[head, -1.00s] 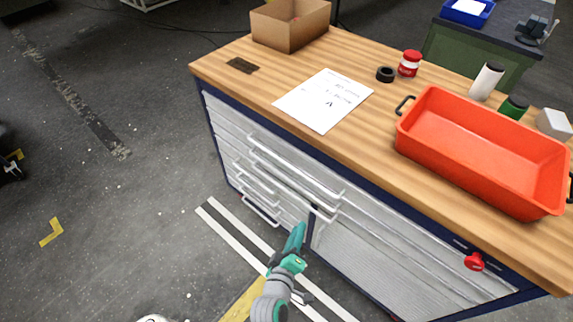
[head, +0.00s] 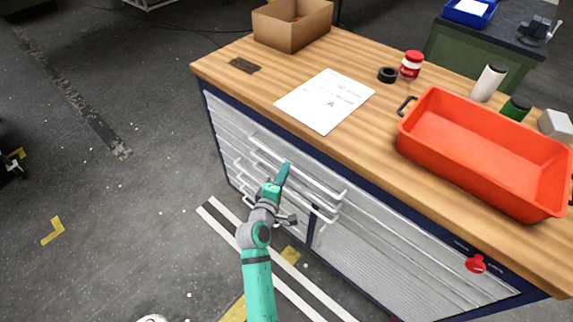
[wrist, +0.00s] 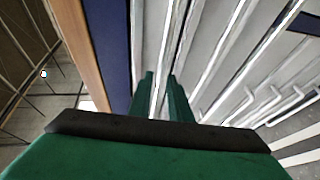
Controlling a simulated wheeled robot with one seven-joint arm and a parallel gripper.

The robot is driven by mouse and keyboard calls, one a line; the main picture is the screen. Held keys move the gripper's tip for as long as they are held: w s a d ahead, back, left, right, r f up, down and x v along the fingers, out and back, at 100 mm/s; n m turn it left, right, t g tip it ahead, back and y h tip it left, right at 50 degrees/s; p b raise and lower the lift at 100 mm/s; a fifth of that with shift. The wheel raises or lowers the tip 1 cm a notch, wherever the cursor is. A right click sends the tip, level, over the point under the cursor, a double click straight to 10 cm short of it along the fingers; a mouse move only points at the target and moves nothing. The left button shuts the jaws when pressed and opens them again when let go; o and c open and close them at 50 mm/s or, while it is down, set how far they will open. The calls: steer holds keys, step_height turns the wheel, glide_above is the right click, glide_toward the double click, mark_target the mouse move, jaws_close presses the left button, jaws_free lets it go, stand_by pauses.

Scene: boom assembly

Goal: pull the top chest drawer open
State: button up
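The chest (head: 215,125) under the wooden worktop has several pale grey drawers with long bar handles. The top drawer (head: 318,167) sits flush below the navy rim, its bar handle (head: 322,186) running along the front. My gripper (head: 285,168) is at this handle, left of its middle in the head view. In the wrist view my green fingers (wrist: 161,80) point at the drawer fronts with a narrow gap between them. A pale bar (wrist: 163,55) lines up with that gap; whether the fingers touch it I cannot tell.
An orange tray (head: 405,142), a paper sheet (head: 325,100), a cardboard box (head: 285,33), a tape roll (head: 387,75) and several jars stand on the worktop. Lower handles (head: 243,176) project below my gripper.

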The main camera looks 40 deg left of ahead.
steer(key=shift+x, duration=2.1)
steer(key=shift+a+f, duration=0.1)
jaws_close()
